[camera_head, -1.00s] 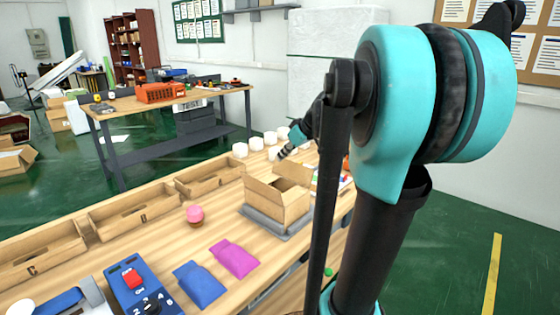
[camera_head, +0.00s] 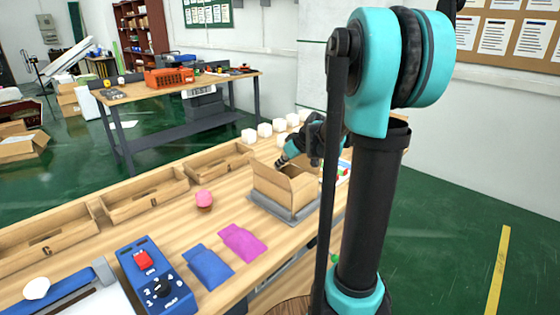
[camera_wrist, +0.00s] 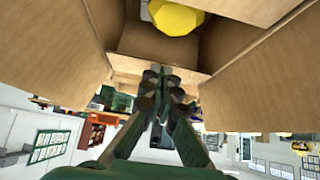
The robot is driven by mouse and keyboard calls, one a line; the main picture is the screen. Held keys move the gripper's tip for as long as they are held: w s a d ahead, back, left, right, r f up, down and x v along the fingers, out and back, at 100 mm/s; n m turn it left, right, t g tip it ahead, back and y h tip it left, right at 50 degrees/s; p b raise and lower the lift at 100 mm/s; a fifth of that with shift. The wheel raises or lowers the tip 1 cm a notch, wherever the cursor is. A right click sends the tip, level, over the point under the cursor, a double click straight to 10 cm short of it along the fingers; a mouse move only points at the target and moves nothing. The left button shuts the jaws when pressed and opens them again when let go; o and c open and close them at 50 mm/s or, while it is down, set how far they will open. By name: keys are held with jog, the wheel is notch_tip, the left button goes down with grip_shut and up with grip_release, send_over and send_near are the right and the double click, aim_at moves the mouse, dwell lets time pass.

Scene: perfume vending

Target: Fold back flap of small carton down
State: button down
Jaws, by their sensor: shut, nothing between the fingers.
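The small carton (camera_head: 270,191) stands on a grey plate (camera_head: 287,215) on the wooden table in the head view. In the wrist view, its top is open between a left cardboard panel (camera_wrist: 50,40) and a right one (camera_wrist: 265,75). A yellow thing (camera_wrist: 178,17) shows inside. My gripper (camera_head: 282,161) is at the carton's far left edge, with its fingers together and empty. In the wrist view, my gripper (camera_wrist: 167,75) lies by a narrow cardboard panel (camera_wrist: 126,64), seemingly the back flap. I cannot tell whether they touch. My arm hides part of the carton's right side.
Several white blocks (camera_head: 265,130) stand behind the carton. Wooden trays (camera_head: 145,194) line the left side. A pink-topped round item (camera_head: 204,198), a magenta pouch (camera_head: 240,242), a blue pouch (camera_head: 210,267) and a blue control box (camera_head: 157,277) lie in front and left.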

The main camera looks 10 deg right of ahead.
jog(key=shift+s+d+f, duration=0.1)
jog(key=shift+s+f, duration=0.05)
jog(key=shift+f, duration=0.6)
